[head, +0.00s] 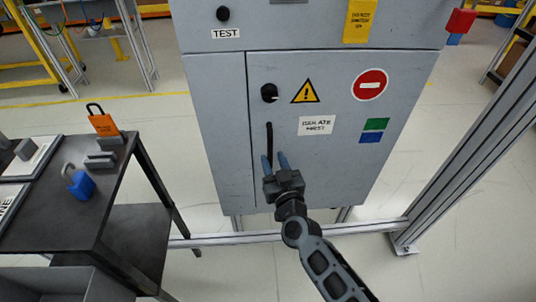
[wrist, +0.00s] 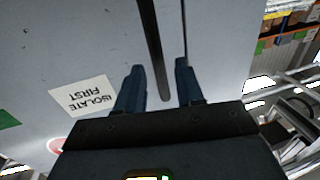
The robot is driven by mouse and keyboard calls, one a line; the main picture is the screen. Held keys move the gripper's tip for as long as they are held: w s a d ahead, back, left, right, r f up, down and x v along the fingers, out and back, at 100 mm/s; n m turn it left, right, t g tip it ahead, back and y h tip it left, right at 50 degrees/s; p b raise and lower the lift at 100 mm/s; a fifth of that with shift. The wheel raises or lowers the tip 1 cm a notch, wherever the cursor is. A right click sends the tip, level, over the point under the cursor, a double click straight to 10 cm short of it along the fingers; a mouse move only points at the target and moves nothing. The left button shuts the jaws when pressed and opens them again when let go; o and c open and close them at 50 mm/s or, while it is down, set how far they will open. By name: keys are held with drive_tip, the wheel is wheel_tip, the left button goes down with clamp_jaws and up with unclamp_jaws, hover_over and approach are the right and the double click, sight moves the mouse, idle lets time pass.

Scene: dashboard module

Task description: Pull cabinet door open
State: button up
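The grey cabinet door (head: 330,165) is shut flush in its frame; it also fills much of the wrist view (wrist: 60,40). Its black vertical bar handle (head: 269,135) is near the door's left edge, below a black knob (head: 269,93). My gripper (head: 275,160) is at the handle's lower part, its two blue fingers apart. In the wrist view, the handle (wrist: 152,45) runs between the open fingers (wrist: 158,76), with a gap on either side. I cannot tell how deep the handle sits between them.
A metal frame post (head: 470,150) rises at right, and a low rail (head: 350,229) crosses before the cabinet. Floor is clear between the bench and cabinet.

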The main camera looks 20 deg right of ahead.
sight(271, 154)
drive_tip(key=shift+w+d+b, duration=0.2)
drive_tip(key=shift+w+b, duration=0.15)
drive_tip(key=shift+w, duration=0.7)
drive_tip(key=shift+w+d+b, duration=0.15)
drive_tip(key=shift+w+b, duration=0.2)
drive_tip(key=shift+w, duration=0.7)
drive_tip(key=shift+c, duration=0.2)
clamp_jaws()
